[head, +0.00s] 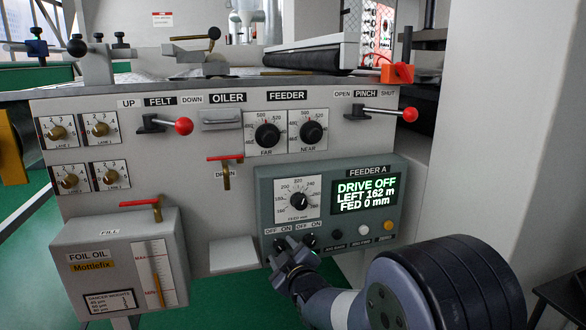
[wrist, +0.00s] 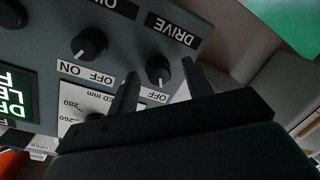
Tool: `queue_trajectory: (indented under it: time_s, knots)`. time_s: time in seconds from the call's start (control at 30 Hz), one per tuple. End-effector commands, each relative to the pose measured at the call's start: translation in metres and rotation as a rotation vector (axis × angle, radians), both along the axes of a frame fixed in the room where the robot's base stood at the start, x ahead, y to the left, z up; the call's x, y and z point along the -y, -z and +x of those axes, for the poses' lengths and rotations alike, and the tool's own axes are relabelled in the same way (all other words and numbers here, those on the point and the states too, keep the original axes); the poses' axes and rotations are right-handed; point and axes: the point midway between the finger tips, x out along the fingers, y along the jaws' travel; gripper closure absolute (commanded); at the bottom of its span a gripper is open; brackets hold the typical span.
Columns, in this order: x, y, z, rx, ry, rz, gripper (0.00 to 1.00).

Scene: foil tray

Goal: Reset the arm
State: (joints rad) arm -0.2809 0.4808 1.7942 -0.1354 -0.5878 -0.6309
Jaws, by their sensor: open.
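My gripper (head: 290,247) is open and empty in front of the lower edge of the Feeder A panel (head: 262,195). In the wrist view its two dark fingers (wrist: 160,76) stand on either side of the black DRIVE knob (wrist: 158,69), apart in the picture. I cannot tell whether they touch it. A second black knob (wrist: 88,44) sits beside it, with OFF and ON marks. In the head view my gripper partly hides the knobs. The panel's display (head: 366,195) reads DRIVE OFF, LEFT 162 m, FED 0 mm.
Red-handled levers (head: 183,126) and (head: 410,114), labelled FELT and PINCH, jut from the machine front. The oil box (head: 90,245) with a red valve handle stands at the lower left. Open floor (head: 225,300) shows below the panel.

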Motion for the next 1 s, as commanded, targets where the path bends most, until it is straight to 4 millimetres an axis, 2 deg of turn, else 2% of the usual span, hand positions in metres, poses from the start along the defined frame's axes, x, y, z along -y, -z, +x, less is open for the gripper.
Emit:
queue_trajectory:
  time_s: [0.03,1.0]
  knots:
    - [0.0008,-0.0063,0.0002,-0.009,0.001,0.033,0.52]
    - [0.0026,-0.0032,-0.0001,-0.235,0.004,0.814,0.52]
